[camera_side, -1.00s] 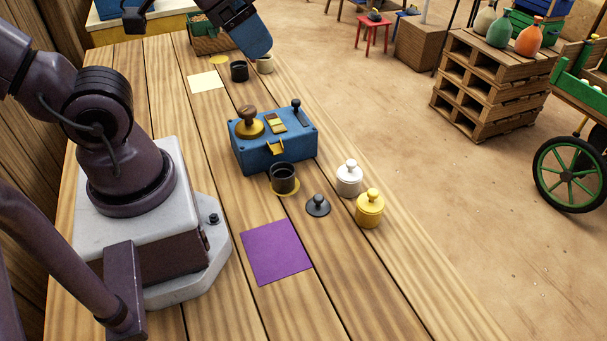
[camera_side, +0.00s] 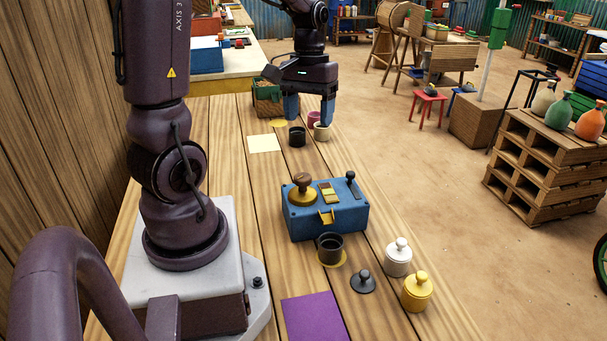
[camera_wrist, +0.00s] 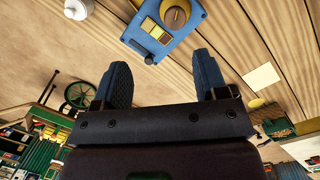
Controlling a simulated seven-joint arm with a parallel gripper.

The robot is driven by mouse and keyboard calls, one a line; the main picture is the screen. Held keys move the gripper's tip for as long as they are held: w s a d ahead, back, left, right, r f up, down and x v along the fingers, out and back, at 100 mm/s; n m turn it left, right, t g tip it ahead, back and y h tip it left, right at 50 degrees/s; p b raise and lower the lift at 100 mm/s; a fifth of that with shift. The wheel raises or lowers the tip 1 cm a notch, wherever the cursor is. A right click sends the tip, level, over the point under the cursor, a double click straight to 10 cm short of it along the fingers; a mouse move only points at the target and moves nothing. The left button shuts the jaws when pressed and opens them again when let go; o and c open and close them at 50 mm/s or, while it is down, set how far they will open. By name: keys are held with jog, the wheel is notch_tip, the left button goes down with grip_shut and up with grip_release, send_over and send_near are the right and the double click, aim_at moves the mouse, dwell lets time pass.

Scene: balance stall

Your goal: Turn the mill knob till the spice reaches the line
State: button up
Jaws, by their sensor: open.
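The blue mill box (camera_side: 345,222) stands on the wooden table and also shows in the wrist view (camera_wrist: 187,38). Its brown knob (camera_side: 302,182) sits on a gold base at the top left; the wrist view shows the knob from above (camera_wrist: 177,14). Beside it is a small yellowish window (camera_side: 329,193); the spice level and line are too small to read. A black cup (camera_side: 330,247) stands on a yellow disc below the yellow spout (camera_side: 326,216). My gripper (camera_side: 309,122) is open and empty, fingers down, well behind the mill and apart from the knob. The wrist view shows both fingers apart (camera_wrist: 161,80).
A black lever (camera_side: 351,182) rises from the mill's right side. A dark lid (camera_side: 363,281), white jar (camera_side: 398,258) and yellow jar (camera_side: 417,292) stand in front. Cups (camera_side: 297,137) and a basket (camera_side: 267,104) are near my gripper. A purple mat (camera_side: 313,318) lies in front.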

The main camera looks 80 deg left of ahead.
aim_at(303, 177)
jog(key=shift+a+f+n+h, duration=1.4)
jog(key=shift+a+f+n, duration=0.35)
jog(key=shift+a+n, duration=0.95)
jog(key=shift+g, duration=0.4)
jog(key=x, duration=1.2)
jog(key=shift+w+a, duration=0.15)
jog(key=shift+a, duration=0.05)
jog(key=shift+c, duration=0.2)
jog(key=c, duration=0.9)
jog(key=shift+o, duration=0.2)
jog(key=shift+m, duration=0.3)
jog(key=m+g, duration=0.1)
jog(key=m, duration=0.2)
jog(key=m+g+y, duration=0.1)
jog(key=m, duration=0.2)
jog(key=shift+w, duration=0.1)
jog(key=m+y, duration=0.1)
jog(key=m, duration=0.1)
jog(key=m+g+y, duration=0.1)
jog(key=m, duration=0.2)
jog(key=shift+d+m, duration=0.1)
jog(key=shift+m, duration=0.2)
